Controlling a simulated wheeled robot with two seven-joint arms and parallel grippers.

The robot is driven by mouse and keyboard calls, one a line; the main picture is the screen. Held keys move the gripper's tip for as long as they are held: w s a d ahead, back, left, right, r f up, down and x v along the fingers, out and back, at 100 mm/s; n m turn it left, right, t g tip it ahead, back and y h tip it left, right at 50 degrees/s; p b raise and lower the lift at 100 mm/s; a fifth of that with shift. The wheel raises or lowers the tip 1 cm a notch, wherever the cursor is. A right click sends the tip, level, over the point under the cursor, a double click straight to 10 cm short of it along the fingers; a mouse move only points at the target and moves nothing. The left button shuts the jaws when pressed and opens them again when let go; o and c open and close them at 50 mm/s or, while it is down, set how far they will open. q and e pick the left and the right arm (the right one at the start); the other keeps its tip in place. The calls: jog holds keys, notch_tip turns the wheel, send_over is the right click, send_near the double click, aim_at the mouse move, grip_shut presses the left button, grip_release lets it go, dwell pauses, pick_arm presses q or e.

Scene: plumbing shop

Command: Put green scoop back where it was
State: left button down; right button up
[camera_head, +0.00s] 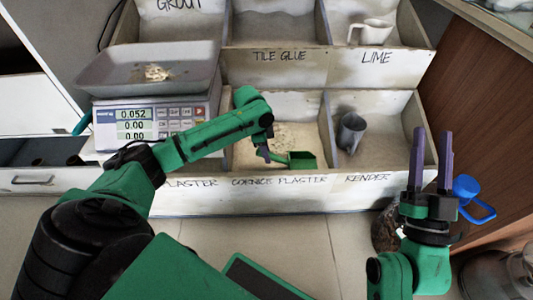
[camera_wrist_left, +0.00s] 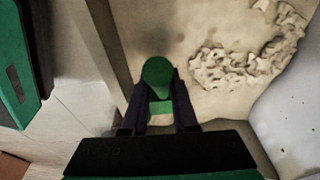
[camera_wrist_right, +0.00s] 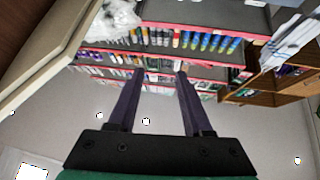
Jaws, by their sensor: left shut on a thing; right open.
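The green scoop (camera_head: 302,160) is in the compartment labelled "Cornice Plaster", low over the pale powder, with its bowl to the right and its handle to the left. My left gripper (camera_head: 266,152) reaches into that compartment and is shut on the scoop's handle. In the left wrist view the green scoop (camera_wrist_left: 158,75) shows between the two dark fingers. I cannot tell whether the scoop touches the powder. My right gripper (camera_head: 430,160) is open and empty, fingers pointing up, to the right in front of the shelf; its fingers also show in the right wrist view (camera_wrist_right: 155,90).
A scale (camera_head: 155,120) with a tray (camera_head: 105,75) holding some powder stands at left and reads 0.052. A grey scoop (camera_head: 350,132) sits in the "Render" compartment and a white scoop (camera_head: 372,32) in "Lime". A blue scoop (camera_head: 466,188) is right of my right gripper. Compartment walls (camera_head: 327,130) flank the green scoop.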

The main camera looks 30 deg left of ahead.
jog(key=shift+f, duration=0.35)
pick_arm(q)
jog(key=c, duration=0.7)
grip_release()
jog(key=shift+f, duration=0.1)
pick_arm(e)
jog(key=shift+a+f, duration=0.1)
jog(key=shift+f, duration=0.1)
jog(key=shift+f, duration=0.1)
